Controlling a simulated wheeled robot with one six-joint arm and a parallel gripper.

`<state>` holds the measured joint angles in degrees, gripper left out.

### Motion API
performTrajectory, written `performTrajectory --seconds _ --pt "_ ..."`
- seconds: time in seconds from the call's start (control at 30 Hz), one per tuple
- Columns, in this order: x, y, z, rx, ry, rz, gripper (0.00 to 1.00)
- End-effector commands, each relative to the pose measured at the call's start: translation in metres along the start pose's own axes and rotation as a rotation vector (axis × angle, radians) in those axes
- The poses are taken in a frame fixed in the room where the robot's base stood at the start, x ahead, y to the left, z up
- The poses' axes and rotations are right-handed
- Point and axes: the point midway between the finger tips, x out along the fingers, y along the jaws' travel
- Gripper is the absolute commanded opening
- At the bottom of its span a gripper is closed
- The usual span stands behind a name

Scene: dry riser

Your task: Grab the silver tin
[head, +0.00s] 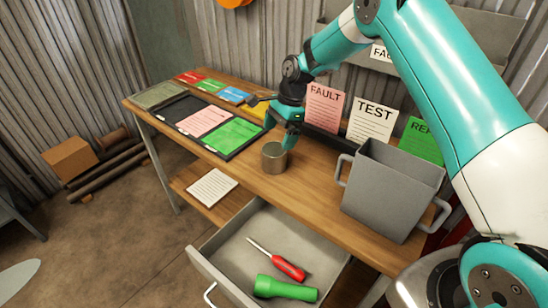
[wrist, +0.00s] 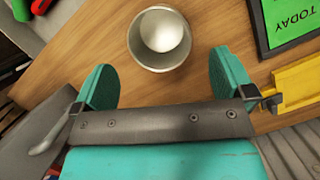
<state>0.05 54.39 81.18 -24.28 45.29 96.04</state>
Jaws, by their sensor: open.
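The silver tin (head: 273,158) stands upright on the wooden bench top, near its front edge. In the wrist view the tin (wrist: 160,38) shows from above as a round open cup with a pale, rounded inside. My gripper (head: 292,140) is beside the tin in the head view, at its upper right. In the wrist view my gripper (wrist: 162,78) is open, its two teal fingers spread wide, with the tin just beyond the fingertips and roughly centred between them. Nothing is between the fingers.
A grey two-handled bin (head: 390,190) stands right of the tin. A black tray with cards (head: 180,110) lies left. An open drawer (head: 225,240) below holds a red screwdriver (head: 288,267) and green torch (head: 285,289). Upright FAULT and TEST cards (head: 372,122) stand behind.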

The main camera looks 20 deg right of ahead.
Motion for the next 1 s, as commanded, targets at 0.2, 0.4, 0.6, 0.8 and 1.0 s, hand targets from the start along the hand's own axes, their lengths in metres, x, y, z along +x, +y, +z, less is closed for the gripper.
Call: performTrajectory --seconds 0.2,0.4,0.6,0.8,1.0 --pt "0.025 0.0 0.001 -0.002 0.0 0.001 1.0" --pt "0.043 0.002 0.001 -0.001 -0.001 0.004 1.0" --pt "0.072 0.001 0.0 -0.002 -0.001 0.002 1.0" --pt "0.079 0.001 -0.001 -0.001 0.0 -0.001 1.0" --pt "0.079 0.001 -0.001 -0.001 0.0 -0.001 0.77"
